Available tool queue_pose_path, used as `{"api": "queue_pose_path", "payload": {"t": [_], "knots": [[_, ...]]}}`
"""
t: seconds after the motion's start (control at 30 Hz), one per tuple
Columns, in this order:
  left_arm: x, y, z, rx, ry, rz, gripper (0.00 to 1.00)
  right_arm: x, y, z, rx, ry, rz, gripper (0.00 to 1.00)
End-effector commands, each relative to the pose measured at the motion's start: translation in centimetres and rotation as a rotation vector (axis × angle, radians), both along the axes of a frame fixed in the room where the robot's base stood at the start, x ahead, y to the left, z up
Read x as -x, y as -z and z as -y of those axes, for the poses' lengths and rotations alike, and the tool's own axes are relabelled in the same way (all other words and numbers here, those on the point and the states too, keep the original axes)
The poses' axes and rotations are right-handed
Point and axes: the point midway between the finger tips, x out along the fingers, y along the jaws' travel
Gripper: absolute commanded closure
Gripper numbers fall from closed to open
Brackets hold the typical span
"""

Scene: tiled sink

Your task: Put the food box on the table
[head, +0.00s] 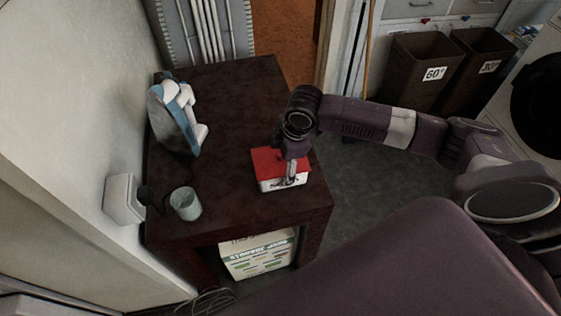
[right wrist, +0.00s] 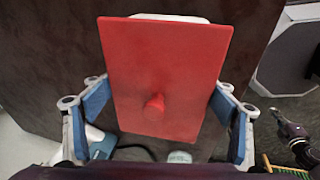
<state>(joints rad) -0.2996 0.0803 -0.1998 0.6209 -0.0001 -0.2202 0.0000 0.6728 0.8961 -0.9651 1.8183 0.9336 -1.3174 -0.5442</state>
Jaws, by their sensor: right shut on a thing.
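The food box has a red lid and a white body (head: 281,183). In the head view it is over the front right part of the dark table (head: 235,110); I cannot tell whether it touches the top. My right gripper (head: 291,174) comes down on it from above and is shut on it. In the right wrist view the red lid (right wrist: 165,65) with its round knob fills the middle, between the blue-padded fingers (right wrist: 158,105). What looks like my left gripper (right wrist: 275,118) shows small at the right edge there; its jaws are unclear.
A printed carton (head: 258,254) is under the table. Brown bins (head: 425,70) stand at the back right. The table's middle is clear.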

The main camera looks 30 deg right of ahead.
Motion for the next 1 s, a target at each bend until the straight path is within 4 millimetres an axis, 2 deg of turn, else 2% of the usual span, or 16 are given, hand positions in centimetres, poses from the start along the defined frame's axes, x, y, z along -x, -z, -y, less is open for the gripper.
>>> {"api": "queue_pose_path", "payload": {"t": [0.2, 0.23, 0.37, 0.77, 0.87, 1.0], "knots": [[0.0, 0.0, 0.0, -0.001, 0.0, 0.0, 1.0, -0.2, 0.0, -0.1, -0.003, 0.0, 0.006, 0.78], [0.0, 0.0, -0.1, -0.001, 0.0, 0.0, 1.0, -0.1, 0.2, 0.0, -0.001, 0.0, 0.002, 0.18], [0.0, 0.0, -0.1, -0.001, -0.001, 0.0, 1.0, -0.1, 0.2, 0.0, -0.001, 0.0, 0.002, 0.04], [0.0, 0.0, 0.0, -0.001, 0.0, -0.001, 1.0, 0.0, -0.5, 0.1, 0.0, 0.001, 0.004, 0.03], [0.0, -0.1, 0.0, 0.0, 0.0, -0.001, 1.0, 0.2, -1.9, 0.2, -0.001, 0.001, 0.006, 0.03], [0.1, -0.1, 0.0, 0.0, 0.0, -0.001, 1.0, 0.9, -4.8, 0.5, -0.001, 0.0, 0.008, 0.03]]}}
